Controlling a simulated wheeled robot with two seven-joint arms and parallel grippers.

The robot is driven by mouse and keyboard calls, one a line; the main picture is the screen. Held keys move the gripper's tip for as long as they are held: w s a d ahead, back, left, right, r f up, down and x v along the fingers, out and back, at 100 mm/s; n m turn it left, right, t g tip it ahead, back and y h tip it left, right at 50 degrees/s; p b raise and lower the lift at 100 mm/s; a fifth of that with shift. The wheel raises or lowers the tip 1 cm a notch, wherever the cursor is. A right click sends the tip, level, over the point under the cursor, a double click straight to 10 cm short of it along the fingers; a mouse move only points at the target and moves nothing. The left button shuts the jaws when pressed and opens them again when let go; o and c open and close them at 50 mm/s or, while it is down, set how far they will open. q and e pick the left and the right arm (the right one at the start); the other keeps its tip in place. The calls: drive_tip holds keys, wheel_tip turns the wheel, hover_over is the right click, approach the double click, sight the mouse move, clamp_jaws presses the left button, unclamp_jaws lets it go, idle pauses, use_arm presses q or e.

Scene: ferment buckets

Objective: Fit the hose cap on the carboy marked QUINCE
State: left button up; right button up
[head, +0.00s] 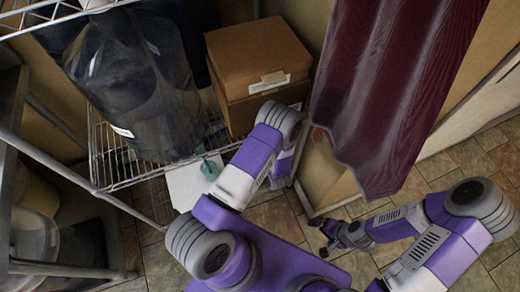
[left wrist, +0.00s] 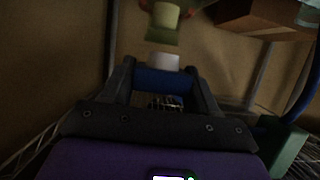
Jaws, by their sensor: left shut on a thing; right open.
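A big dark translucent carboy (head: 135,85) stands on the wire shelf in the head view. Its white label (head: 122,132) is too small to read, so I cannot tell if it says QUINCE. In the left wrist view my left gripper (left wrist: 163,88) is shut on a blue piece with a white top (left wrist: 163,63), which looks like the hose cap. A blurred yellow-green thing with red sides (left wrist: 164,22) is just beyond it; I cannot tell what it is. My left gripper is hidden in the head view. My right gripper (head: 322,238) is open and empty, low over the tiled floor.
Cardboard boxes (head: 255,55) stand right of the carboy; one also shows in the left wrist view (left wrist: 265,15). A maroon curtain (head: 395,90) hangs at the right. A metal rack (head: 60,170) with buckets is at the left. A blue hose (left wrist: 302,95) curves at the wrist view's right.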

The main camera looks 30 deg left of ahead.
use_arm(q)
drive_tip(key=shift+w+a+b, duration=0.3)
drive_tip(key=shift+w+a, duration=0.85)
drive_tip(key=shift+a, duration=0.2)
drive_tip(key=shift+w+a+f, duration=0.15)
drive_tip(key=shift+w+a, duration=0.5)
drive_tip(key=shift+a, duration=0.1)
drive_tip(key=shift+w+a+f, duration=0.1)
drive_tip(key=shift+w+a, duration=0.55)
drive_tip(key=shift+a, duration=0.1)
drive_tip(key=shift+f, duration=1.05)
idle(1.4)
drive_tip(key=o, duration=1.1)
drive_tip(key=shift+o, duration=0.2)
drive_tip(key=shift+s+d, duration=0.1)
drive_tip(key=shift+d, duration=0.05)
